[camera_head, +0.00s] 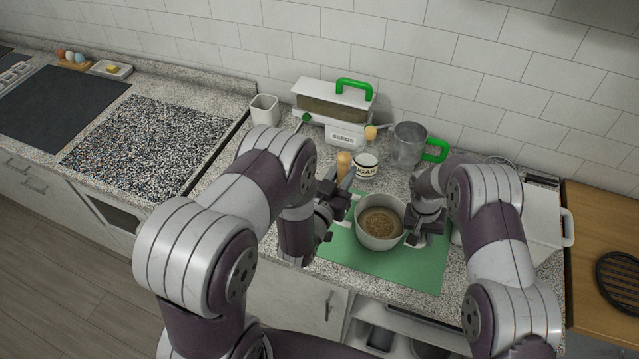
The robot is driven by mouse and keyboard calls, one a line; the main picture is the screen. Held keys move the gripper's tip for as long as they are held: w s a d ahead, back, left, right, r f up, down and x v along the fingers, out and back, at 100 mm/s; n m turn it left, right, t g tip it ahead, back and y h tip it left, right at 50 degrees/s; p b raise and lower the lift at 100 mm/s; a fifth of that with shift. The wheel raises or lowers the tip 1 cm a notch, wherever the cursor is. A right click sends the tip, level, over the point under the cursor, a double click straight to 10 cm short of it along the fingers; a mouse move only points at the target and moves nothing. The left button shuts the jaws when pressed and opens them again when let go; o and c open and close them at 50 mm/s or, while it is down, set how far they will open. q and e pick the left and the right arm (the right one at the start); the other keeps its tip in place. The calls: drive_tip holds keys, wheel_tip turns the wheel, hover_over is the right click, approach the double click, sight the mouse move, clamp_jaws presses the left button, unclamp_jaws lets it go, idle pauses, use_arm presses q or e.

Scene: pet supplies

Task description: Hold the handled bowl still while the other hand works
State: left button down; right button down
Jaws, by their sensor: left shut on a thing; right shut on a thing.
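The handled bowl (366,235) is pale, stands upright on a green mat (430,275) and holds brown grainy contents. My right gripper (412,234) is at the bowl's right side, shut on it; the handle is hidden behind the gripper. My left gripper (340,208) is left of the bowl, near its rim, shut on a tool with a light wooden end (343,160) that sticks up above the fingers. The tool's lower part is mostly hidden by the gripper.
Behind the bowl stand a sugar jar (367,166), a clear jug with a green handle (408,143) and a white seeds box with a green handle (330,112). A white cup (264,108) is further left. A white box (540,225) stands at right.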

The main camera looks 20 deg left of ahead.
use_arm(q)
drive_tip(key=w+d+r+m+g+h, duration=0.35)
drive_tip(key=d+m+h, duration=0.35)
drive_tip(key=d, duration=0.4)
wheel_tip(320, 180, down, 12)
drive_tip(key=n+h, duration=0.1)
drive_tip(key=shift+a+r+t, duration=0.1)
drive_tip(key=shift+r+t, duration=0.05)
drive_tip(key=shift+t, duration=0.1)
